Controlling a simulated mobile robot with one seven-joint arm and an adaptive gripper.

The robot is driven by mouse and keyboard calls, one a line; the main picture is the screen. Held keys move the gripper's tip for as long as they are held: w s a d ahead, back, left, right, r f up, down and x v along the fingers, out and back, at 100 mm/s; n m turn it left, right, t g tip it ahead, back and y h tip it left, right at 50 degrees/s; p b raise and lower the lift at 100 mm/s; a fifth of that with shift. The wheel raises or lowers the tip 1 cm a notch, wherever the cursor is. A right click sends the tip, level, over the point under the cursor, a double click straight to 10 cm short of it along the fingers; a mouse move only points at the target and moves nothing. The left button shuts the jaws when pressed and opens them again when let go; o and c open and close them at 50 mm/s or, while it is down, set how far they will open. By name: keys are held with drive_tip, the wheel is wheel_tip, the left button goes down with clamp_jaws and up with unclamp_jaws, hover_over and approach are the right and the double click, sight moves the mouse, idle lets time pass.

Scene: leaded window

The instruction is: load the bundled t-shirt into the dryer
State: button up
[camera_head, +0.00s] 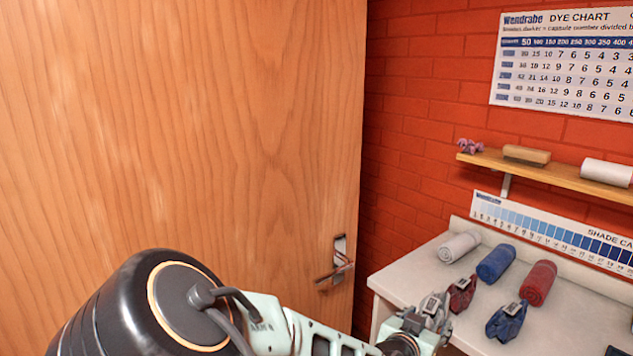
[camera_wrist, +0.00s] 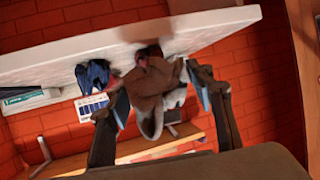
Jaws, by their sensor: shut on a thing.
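My gripper (camera_head: 418,326) is at the near left edge of the white counter, shut on a grey bundled t-shirt (camera_head: 437,309). In the wrist view my gripper (camera_wrist: 158,95) has one finger on each side of the crumpled grey-brown bundle (camera_wrist: 152,85). A pale tag shows on the bundle in the head view. A dark red bundle (camera_head: 462,294) and a dark blue bundle (camera_head: 507,321) lie on the counter just beyond and to the right. I see no dryer in either view.
The white counter (camera_head: 590,310) also bears white (camera_head: 460,246), blue (camera_head: 496,263) and red (camera_head: 538,283) rolls. A wooden shelf (camera_head: 560,175) hangs above on the brick wall. A large wooden door (camera_head: 230,130) with a metal handle (camera_head: 338,262) fills the left.

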drive_tip(key=shift+w+a+f+n+t+y, duration=0.3)
drive_tip(key=shift+w+f+n+y, duration=0.1)
drive_tip(key=shift+w, duration=0.1)
drive_tip(key=shift+w+a+f+n+t+y, duration=0.2)
drive_tip(key=shift+w+a+f+n+y, duration=0.1)
drive_tip(key=shift+w+y, duration=0.15)
drive_tip(key=w+a+r+n+t+y, duration=0.2)
drive_tip(key=w+a+r+n+y, duration=0.4)
drive_tip(key=w+a+r, duration=0.3)
drive_tip(key=s+d+f+m+g+h+p, duration=0.25)
drive_tip(key=s+f+m+h+p, duration=0.3)
drive_tip(key=s+f, duration=0.35)
drive_tip(key=s+a+r+m+g+h+p, duration=0.1)
drive_tip(key=r+m+h+p, duration=0.1)
drive_tip(key=r+p, duration=0.1)
drive_tip(key=s+a+r+m+g+h+p, duration=0.1)
drive_tip(key=s+r+m+g+h+p, duration=0.1)
drive_tip(key=r, duration=0.4)
drive_tip(key=shift+s+a+m+h+p, duration=0.25)
drive_tip(key=shift+m+h+p, duration=0.3)
drive_tip(key=shift+p, duration=0.4)
